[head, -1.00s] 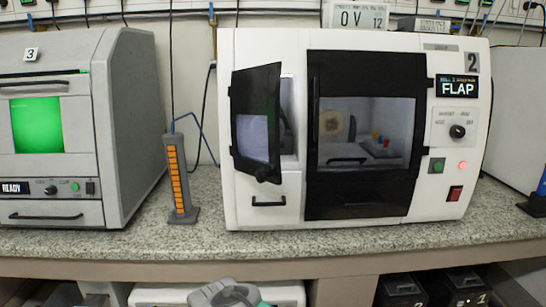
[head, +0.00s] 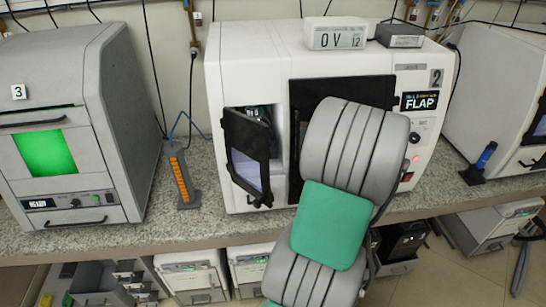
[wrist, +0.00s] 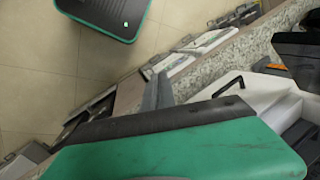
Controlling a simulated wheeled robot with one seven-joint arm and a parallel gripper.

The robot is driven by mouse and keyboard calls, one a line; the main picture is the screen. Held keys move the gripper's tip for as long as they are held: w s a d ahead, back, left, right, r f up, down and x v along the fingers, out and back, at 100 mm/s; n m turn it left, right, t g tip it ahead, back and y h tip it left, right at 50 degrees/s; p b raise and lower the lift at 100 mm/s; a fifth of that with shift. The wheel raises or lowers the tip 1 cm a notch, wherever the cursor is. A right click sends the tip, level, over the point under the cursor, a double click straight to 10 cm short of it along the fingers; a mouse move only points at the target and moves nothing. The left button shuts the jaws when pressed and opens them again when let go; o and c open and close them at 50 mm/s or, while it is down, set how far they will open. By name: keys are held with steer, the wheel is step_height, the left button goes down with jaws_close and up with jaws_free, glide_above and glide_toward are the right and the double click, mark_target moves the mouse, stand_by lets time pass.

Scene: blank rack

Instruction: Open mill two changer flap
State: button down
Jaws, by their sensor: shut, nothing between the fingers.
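Mill two (head: 250,75) is the white machine marked 2, and its small sign reads FLAP. Its narrow dark-framed changer flap (head: 248,155) stands swung out from the left of the front, with part of the opening showing behind it. In the head view my grey and green arm covers much of the main door and hides my gripper. In the wrist view my gripper (wrist: 158,88) is shut and empty, its grey fingers near the bench edge. A white machine front with a black handle (wrist: 228,87) is to their right. I cannot tell any contact with the flap.
Machine 3 (head: 50,85) stands at left with a lit green window. An orange-marked stand (head: 181,180) is between the machines on the speckled bench (head: 155,222). A blue-topped holder (head: 480,165) is at right. Boxes and units sit below the bench.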

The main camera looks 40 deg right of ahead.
steer(key=w+d+r+n+t+y+p, duration=0.1)
steer(key=w+r+n, duration=0.2)
steer(key=r+n, duration=0.35)
steer(key=w+d+r+n+t+y, duration=0.1)
steer(key=w+d+r+n+t, duration=0.2)
steer(key=r, duration=0.7)
steer(key=w+a+f+n+g+b, duration=0.1)
steer(key=w+a+f+b, duration=0.2)
steer(key=a+f+b, duration=0.2)
steer(key=a+f, duration=0.3)
steer(key=a, duration=0.2)
steer(key=shift+a+n+g+y+b, duration=0.3)
steer(key=shift+n+b, duration=0.05)
steer(key=shift+b, duration=0.05)
